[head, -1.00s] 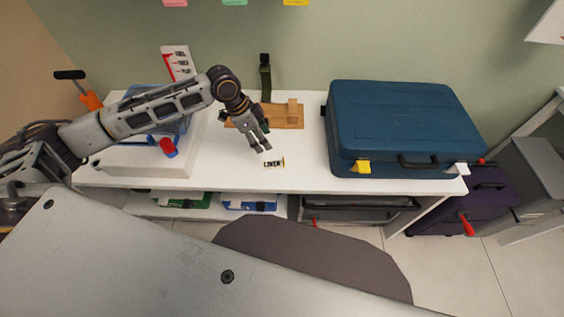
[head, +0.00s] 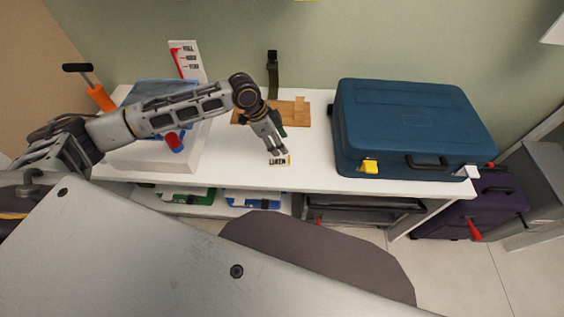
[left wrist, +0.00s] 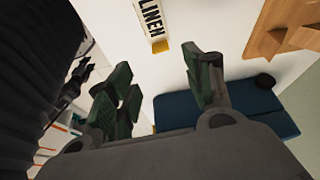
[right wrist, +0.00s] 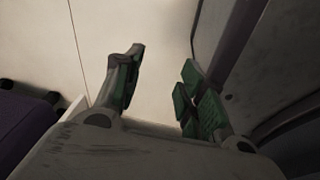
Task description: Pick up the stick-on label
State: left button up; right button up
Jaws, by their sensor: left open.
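The stick-on label (head: 278,161) is a small white strip with the black word LINEN and a yellow end. It lies flat on the white shelf top, near the front edge. It also shows at the top of the left wrist view (left wrist: 152,22). My left gripper (head: 277,152) is open and empty, pointing down just above the label's back side. In the left wrist view its fingers (left wrist: 165,85) are apart, with the label beyond them and not between them. My right gripper (right wrist: 162,80) is open and empty over the pale floor, and does not show in the head view.
A blue suitcase (head: 410,125) stands right of the label. A white box (head: 150,156) with red and blue parts stands left. The shelf top around the label is clear.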

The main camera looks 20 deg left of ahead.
aim_at(288, 162)
pick_arm(q)
jog(key=x, duration=0.4)
jog(key=shift+w+d+f, duration=0.1)
jog(key=shift+f, duration=0.3)
jog(key=b+x, duration=0.1)
jog(key=x, duration=0.2)
jog(key=shift+d+f, duration=0.1)
jog(key=shift+f, duration=0.2)
jog(key=shift+w+d+f, duration=0.1)
jog(key=shift+f, duration=0.3)
jog(key=shift+c, duration=1.8)
jog(key=c, duration=0.4)
jog(key=shift+c, duration=0.2)
jog(key=shift+r, duration=0.3)
notch_tip(288, 162, up, 10)
jog(key=p, duration=0.1)
jog(key=shift+f, duration=0.25)
pick_arm(e)
jog(key=shift+w, duration=0.3)
